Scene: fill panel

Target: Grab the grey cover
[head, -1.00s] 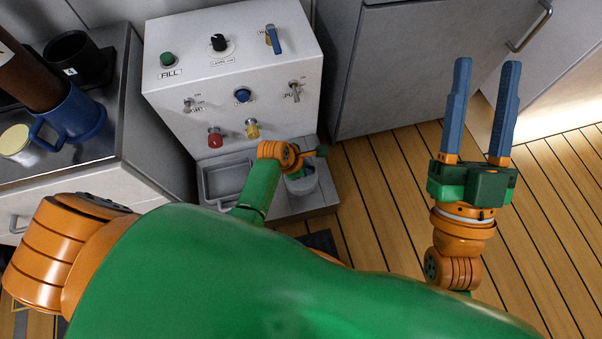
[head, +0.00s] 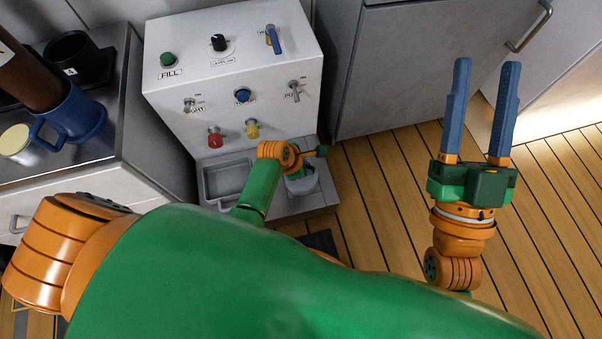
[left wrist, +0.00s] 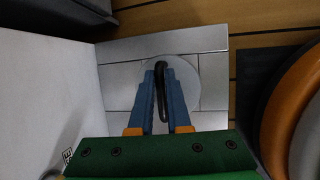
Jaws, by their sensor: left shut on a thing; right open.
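The grey cover (left wrist: 188,82) is a round light-grey disc with a dark loop handle (left wrist: 161,88), seen in the left wrist view on the tiled grey ledge. My left gripper (left wrist: 160,78) is shut on that handle, with one blue finger on each side. In the head view the cover (head: 302,184) shows partly, under my left wrist at the right end of the panel's ledge; the left fingers are hidden there. I cannot tell whether the cover touches the ledge. My right gripper (head: 482,112) is open and empty, over the wooden floor at the right.
The white panel (head: 180,90) with knobs, buttons and switches stands behind the ledge (head: 285,208). A grey tray (head: 226,181) is left of the cover. A blue mug (head: 75,115) stands on the left counter. A grey cabinet (head: 400,70) is at right; the floor (head: 385,190) is clear.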

